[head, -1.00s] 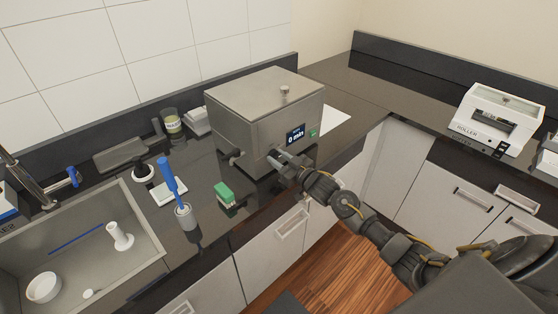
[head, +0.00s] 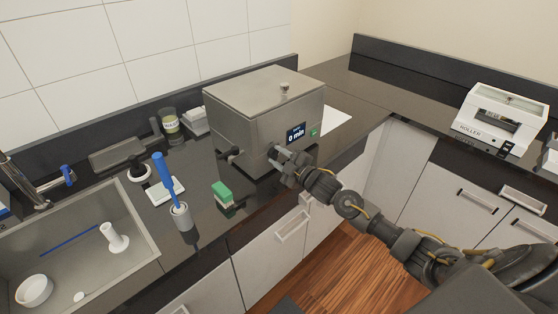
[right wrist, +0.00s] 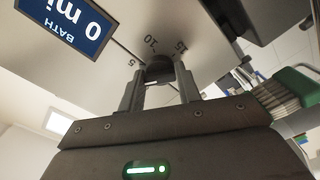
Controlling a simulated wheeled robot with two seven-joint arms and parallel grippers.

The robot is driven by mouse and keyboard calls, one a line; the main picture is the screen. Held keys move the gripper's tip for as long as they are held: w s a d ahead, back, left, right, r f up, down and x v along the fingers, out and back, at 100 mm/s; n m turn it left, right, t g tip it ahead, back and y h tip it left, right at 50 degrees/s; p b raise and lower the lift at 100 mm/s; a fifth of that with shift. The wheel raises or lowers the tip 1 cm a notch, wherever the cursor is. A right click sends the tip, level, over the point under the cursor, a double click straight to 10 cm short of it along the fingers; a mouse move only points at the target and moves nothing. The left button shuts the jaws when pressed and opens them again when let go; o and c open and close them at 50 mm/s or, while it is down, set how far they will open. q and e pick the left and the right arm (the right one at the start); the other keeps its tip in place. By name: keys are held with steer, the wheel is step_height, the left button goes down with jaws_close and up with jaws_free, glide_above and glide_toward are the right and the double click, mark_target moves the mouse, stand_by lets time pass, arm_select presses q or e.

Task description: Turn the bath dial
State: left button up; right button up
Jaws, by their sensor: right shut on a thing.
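The bath (head: 262,118) is a steel box with a lidded top, standing on the dark counter. Its front display (head: 296,133) reads 0 min, and a small green button sits to the right of it. In the right wrist view the display (right wrist: 68,22) shows upside down with the word BATH. The dark dial (right wrist: 159,69) sits on the front panel with the marks 5, 10 and 15 around it. My right gripper (right wrist: 160,84) is shut on the dial, one finger on each side. In the head view the gripper (head: 279,154) hides the dial. My left gripper is not in view.
A green-topped brush (head: 222,194) lies on the counter left of my right gripper. A blue-handled tool stands in a grey holder (head: 181,216). The sink (head: 75,255) is at the left. A white roller machine (head: 500,118) stands on the right counter.

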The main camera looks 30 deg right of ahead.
steer(key=n+b, duration=0.1)
steer(key=n, duration=0.2)
steer(key=shift+f+n+b, duration=0.1)
steer(key=shift+n+b, duration=0.9)
steer(key=shift+n, duration=0.8)
steer(key=o, duration=1)
